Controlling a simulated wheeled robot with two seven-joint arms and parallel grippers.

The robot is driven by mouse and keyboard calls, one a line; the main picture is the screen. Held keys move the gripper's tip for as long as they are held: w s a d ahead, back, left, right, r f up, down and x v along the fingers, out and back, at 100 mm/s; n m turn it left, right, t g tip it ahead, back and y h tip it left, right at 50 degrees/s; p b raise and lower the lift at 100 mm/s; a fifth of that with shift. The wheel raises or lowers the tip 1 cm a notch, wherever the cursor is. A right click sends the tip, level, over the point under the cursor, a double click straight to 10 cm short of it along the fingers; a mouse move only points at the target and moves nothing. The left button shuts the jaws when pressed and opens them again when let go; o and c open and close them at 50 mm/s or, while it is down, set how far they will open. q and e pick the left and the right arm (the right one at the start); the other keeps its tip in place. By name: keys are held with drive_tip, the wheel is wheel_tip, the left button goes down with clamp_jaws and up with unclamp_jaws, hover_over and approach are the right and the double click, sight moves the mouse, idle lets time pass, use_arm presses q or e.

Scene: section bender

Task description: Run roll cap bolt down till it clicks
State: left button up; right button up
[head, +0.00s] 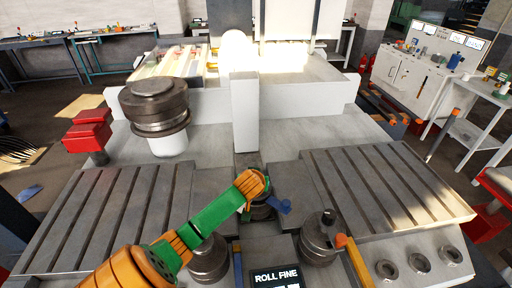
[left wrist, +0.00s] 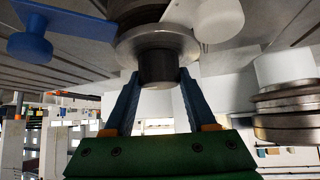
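The roll cap bolt (left wrist: 157,66) is a dark round head under a wide steel disc, the roll cap (left wrist: 130,46), in the left wrist view, which looks upside down. My left gripper (left wrist: 159,79) has one blue finger on each side of the bolt head, with the tips against it as far as I can see. In the head view my green and orange left arm reaches to the middle roll (head: 262,212), and my wrist hides the bolt and most of the fingers. My right gripper is not in view.
A blue knob handle (head: 285,207) sits right beside the middle roll. Another roll (head: 318,236) stands at front right, and one (head: 208,262) lies below my arm. A larger roll stack (head: 156,108) stands back left. A small display (head: 275,274) reads ROLL FINE.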

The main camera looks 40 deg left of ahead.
use_arm(q)
drive_tip(key=c, duration=0.4)
drive_tip(key=m+t+h, duration=0.1)
drive_tip(key=m+h, duration=0.2)
drive_tip(key=m, duration=0.1)
drive_tip(key=shift+a, duration=0.1)
drive_tip(key=m+h+b, duration=0.1)
drive_tip(key=m+h, duration=0.1)
drive_tip(key=m, duration=0.1)
drive_tip(key=shift+f+t, duration=0.1)
drive_tip(key=shift+t, duration=0.3)
drive_tip(key=m+h+b, duration=0.4)
drive_tip(key=m+b, duration=0.2)
drive_tip(key=b, duration=0.1)
drive_tip(key=shift+f+g+h, duration=0.15)
drive_tip(key=shift+g+h, duration=0.25)
drive_tip(key=m+g+h+b, duration=0.1)
drive_tip(key=m+b, duration=0.1)
drive_tip(key=shift+m+g+h, duration=0.3)
clamp_jaws()
drive_tip(key=shift+m+h+b, duration=0.3)
drive_tip(key=shift+m+b, duration=0.15)
drive_tip(key=shift+m, duration=0.05)
drive_tip(key=shift+s+g, duration=0.1)
drive_tip(key=shift+g, duration=0.2)
